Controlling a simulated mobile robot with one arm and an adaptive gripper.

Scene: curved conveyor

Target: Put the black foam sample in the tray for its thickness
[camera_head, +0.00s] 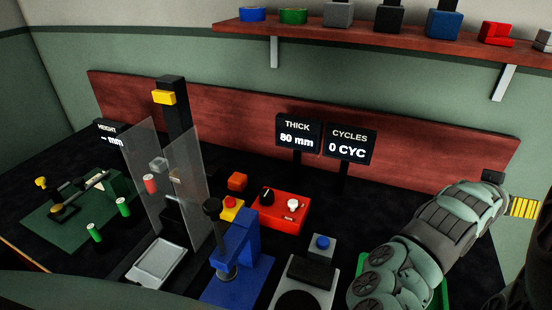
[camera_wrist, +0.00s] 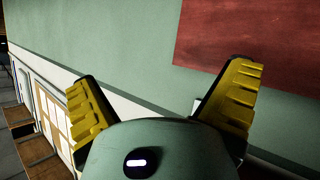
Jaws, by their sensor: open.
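My gripper (camera_wrist: 160,82) is open in the wrist view, with its two yellow ribbed fingers wide apart and nothing between them. It faces the green wall and part of the red board. In the head view a yellow ribbed part, apparently a finger, shows at the right edge. I cannot pick out the black foam sample with certainty. A dark block (camera_head: 312,270) sits on a grey device with a blue button, left of my arm. A pale grey tray (camera_head: 155,262) lies at the front left. A green rim (camera_head: 445,295) shows partly behind my arm. The thickness display (camera_head: 297,133) reads 80 mm.
A blue press (camera_head: 236,255) and a red control box (camera_head: 282,213) stand mid-bench. Clear upright panels (camera_head: 188,180) flank a black column behind the grey tray. A cycles display (camera_head: 348,146) reads 0 CYC. A wall shelf (camera_head: 390,42) holds several coloured items.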

